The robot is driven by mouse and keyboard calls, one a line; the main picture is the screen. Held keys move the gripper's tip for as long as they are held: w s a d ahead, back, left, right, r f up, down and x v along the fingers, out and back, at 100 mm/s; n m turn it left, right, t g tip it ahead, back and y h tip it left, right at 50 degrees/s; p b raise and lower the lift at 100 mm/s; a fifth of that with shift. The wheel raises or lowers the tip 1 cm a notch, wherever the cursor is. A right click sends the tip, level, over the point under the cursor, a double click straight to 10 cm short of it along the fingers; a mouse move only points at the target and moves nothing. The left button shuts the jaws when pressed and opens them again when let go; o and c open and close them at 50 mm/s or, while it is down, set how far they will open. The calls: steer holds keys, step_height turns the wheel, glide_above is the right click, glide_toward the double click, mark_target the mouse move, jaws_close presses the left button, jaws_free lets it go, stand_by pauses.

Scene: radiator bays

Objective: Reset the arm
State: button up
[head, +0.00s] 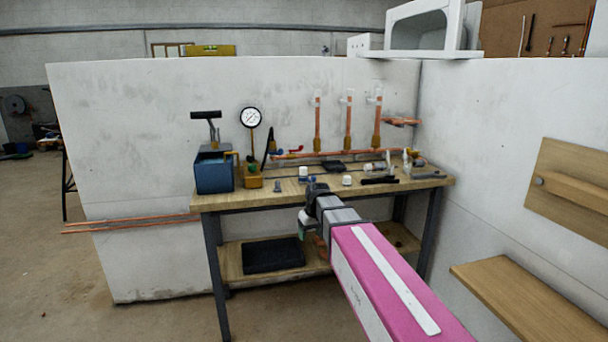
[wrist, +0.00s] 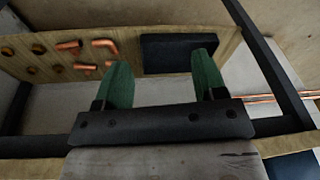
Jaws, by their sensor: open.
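My arm (head: 385,280), pink and white, reaches forward from the lower right towards the front of the wooden workbench (head: 232,200) in the head view. My gripper (head: 305,228) is at its far end, in front of the bench's front edge, small and partly hidden by the wrist. In the wrist view my gripper (wrist: 162,65) shows two green fingers spread wide apart with nothing between them. Behind the fingers is the bench's lower shelf (wrist: 185,95), with a dark mat (wrist: 178,52), several copper elbows (wrist: 70,46) and brass fittings (wrist: 38,48).
The bench top holds a blue box pump (head: 214,172), a pressure gauge (head: 251,118), a copper pipe assembly (head: 347,130) and small loose parts. Copper pipes (head: 130,222) stick out left of the bench. A wooden shelf (head: 525,300) juts out at right. The floor at left is clear.

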steer(key=s+d+f+m+g+h, duration=0.1)
steer(key=s+d+f+m, duration=0.4)
steer(key=s+d+f, duration=1)
steer(key=shift+s+d+f+g+h, duration=0.3)
steer(key=shift+s+d+f, duration=0.1)
steer(key=shift+s+d, duration=0.45)
